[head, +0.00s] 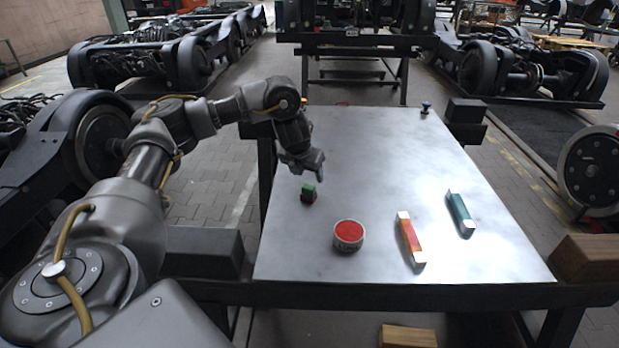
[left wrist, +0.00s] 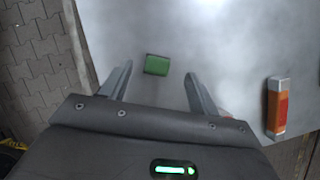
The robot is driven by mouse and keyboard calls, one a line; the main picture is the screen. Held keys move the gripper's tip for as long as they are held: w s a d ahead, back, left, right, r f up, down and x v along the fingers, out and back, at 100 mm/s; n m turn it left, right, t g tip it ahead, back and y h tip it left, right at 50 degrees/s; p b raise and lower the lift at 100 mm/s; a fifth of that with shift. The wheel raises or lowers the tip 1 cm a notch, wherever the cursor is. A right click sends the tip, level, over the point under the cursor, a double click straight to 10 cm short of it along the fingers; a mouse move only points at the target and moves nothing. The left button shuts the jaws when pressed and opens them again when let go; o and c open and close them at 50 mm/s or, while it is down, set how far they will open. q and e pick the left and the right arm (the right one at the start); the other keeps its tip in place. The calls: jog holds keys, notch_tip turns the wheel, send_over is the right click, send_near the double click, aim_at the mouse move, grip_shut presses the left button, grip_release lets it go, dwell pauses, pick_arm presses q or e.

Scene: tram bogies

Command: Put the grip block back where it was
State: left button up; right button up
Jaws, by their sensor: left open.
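A small green block (head: 309,190), which looks like the grip block, stands on the left part of the metal table, with a dark red part below it. My left gripper (head: 309,168) is above and behind the block, fingers pointing down. In the left wrist view the green block (left wrist: 157,65) lies in line with the gap between the two open fingers (left wrist: 158,85), just beyond their tips. Nothing is between the fingers. Whether they are level with the block I cannot tell. My right gripper is not in view.
A round tin with a red top (head: 348,235) stands right of the block. An orange-red bar with white ends (head: 410,240) and a teal one (head: 460,213) lie further right. The table's (head: 385,150) middle is clear.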

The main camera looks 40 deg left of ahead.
pick_arm(q)
jog(key=p+v, duration=0.1)
jog(key=v, duration=0.4)
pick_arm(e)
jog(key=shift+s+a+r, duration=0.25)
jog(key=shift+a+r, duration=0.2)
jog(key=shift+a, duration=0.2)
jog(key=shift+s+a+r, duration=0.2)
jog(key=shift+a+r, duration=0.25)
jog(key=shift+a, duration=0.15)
